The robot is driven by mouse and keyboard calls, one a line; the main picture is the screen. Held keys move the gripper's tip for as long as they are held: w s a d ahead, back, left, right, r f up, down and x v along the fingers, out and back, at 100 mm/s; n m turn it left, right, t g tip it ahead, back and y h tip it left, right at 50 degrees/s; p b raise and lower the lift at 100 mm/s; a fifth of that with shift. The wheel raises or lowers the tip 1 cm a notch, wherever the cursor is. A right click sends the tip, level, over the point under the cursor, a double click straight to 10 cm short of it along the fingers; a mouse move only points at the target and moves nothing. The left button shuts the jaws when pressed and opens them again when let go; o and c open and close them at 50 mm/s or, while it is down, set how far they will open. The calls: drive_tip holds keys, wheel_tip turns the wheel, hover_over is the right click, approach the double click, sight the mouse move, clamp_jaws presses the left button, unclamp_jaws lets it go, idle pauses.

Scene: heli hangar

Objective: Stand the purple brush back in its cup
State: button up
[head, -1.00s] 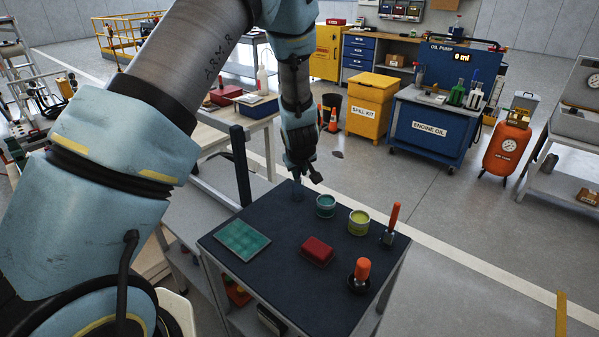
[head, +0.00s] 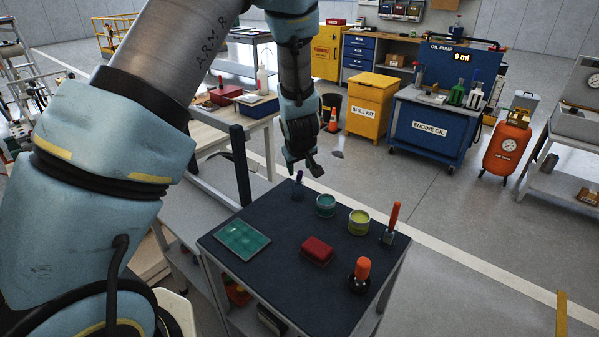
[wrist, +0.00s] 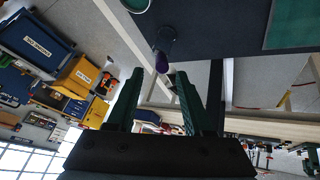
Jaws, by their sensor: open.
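The purple brush (head: 298,180) stands upright at the far left corner of the dark cart top (head: 270,285), its lower end in a small dark cup (head: 298,194). In the wrist view the brush's purple end (wrist: 162,62) points toward my gripper, with the cup (wrist: 167,40) behind it. My gripper (head: 312,172) is just above and beside the brush in the head view. In the wrist view my gripper (wrist: 158,85) has its two fingers spread, with nothing between them; the brush end lies just beyond the tips.
On the cart top are a teal tin (head: 325,206), a yellow-green tin (head: 358,222), a red block (head: 317,251), a green mat (head: 242,239), an orange-handled brush in a cup (head: 391,224) and an orange-topped tool in a dark holder (head: 361,275). A dark post (head: 240,165) rises behind the cart.

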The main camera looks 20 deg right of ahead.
drive_tip(key=p+v, duration=0.1)
drive_tip(key=v, duration=0.8)
drive_tip(key=shift+w, duration=0.1)
drive_tip(key=s+a+r+g, duration=0.1)
drive_tip(key=s+a, duration=0.2)
drive_tip(key=a, duration=0.8)
drive_tip(key=s+a+r+m+g+y, duration=0.1)
drive_tip(key=s+a+r+g, duration=0.1)
drive_tip(key=a, duration=0.9)
drive_tip(key=s+a+r+g+y, duration=0.1)
drive_tip(key=s+a+r, duration=0.1)
drive_tip(key=a, duration=0.9)
drive_tip(key=shift+s+a+g, duration=0.25)
drive_tip(key=shift+s+g, duration=0.05)
drive_tip(key=shift+s, duration=0.55)
drive_tip(key=shift+f, duration=0.1)
drive_tip(key=shift+o, duration=0.4)
drive_tip(key=shift+f+b, duration=0.9)
drive_tip(key=shift+b, duration=0.05)
drive_tip(key=shift+r, duration=0.15)
